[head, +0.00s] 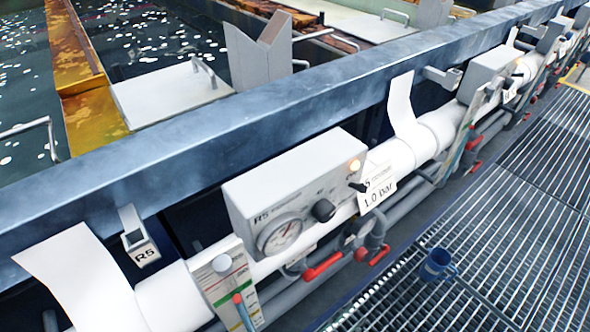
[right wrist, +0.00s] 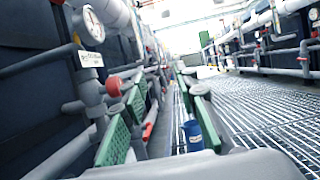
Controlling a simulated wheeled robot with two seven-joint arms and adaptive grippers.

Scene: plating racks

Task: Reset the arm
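My right gripper (right wrist: 163,122) shows in the right wrist view as two grey fingers with green pads. The fingers stand wide apart with nothing held between them. Past them are grey pipes on the left and a grated walkway on the right. I make out neither gripper in the head view, and my left gripper is in neither view. A grey R5 control box (head: 298,192) with a dial gauge, a black knob and a lit orange lamp sits on the white pipe in the head view.
A blue mug (head: 437,265) stands on the floor grating (head: 490,225); a blue object (right wrist: 193,135) shows beside the right finger. Red-handled valves (head: 322,267) hang below the pipe. A long blue-grey rail (head: 250,125) borders the liquid tanks.

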